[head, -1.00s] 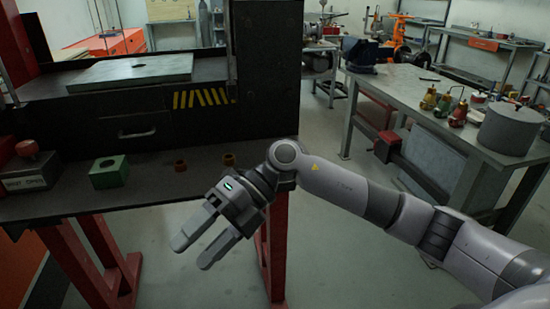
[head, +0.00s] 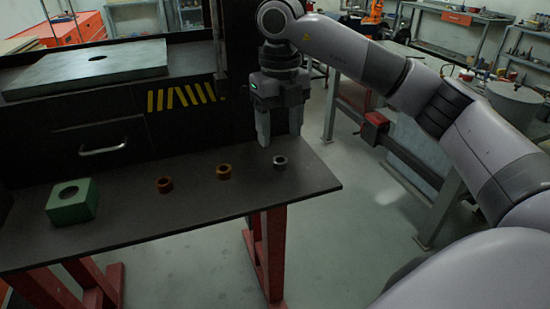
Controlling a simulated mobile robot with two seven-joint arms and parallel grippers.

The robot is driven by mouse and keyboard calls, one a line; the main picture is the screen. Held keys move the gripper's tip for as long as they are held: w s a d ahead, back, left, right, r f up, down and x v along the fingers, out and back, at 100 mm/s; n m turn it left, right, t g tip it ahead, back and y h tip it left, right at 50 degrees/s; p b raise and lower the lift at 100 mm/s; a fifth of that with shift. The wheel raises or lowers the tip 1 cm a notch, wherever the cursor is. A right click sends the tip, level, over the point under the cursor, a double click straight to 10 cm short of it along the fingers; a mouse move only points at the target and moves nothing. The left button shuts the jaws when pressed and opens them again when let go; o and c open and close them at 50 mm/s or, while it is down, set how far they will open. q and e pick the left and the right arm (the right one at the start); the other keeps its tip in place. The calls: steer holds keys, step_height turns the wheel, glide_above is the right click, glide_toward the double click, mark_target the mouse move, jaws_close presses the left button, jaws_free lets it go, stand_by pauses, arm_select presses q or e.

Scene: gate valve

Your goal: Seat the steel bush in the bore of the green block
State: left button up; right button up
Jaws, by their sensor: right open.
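The steel bush (head: 280,162) is a small grey ring standing on the dark bench near its right end. The green block (head: 72,202) sits on the bench at the left, with its round bore open at the top. My right gripper (head: 280,140) points down just above and behind the steel bush. Its two fingers are apart and nothing is between them. I cannot tell exactly how far the fingertips are from the bush. My left gripper is not in view.
Two copper-coloured rings, one (head: 164,185) nearer the block and one (head: 223,172) nearer the steel bush, stand between them on the dark bench (head: 190,215). A black cabinet with a drawer handle (head: 102,148) rises behind. A grey plate (head: 90,68) with a hole lies higher up.

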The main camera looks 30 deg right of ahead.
mark_target(280, 159)
steer(key=f, duration=0.5)
steer(key=shift+s+a+f+p, duration=0.15)
steer(key=shift+s+f+p, duration=0.15)
steer(key=shift+s+p, duration=0.05)
jaws_close()
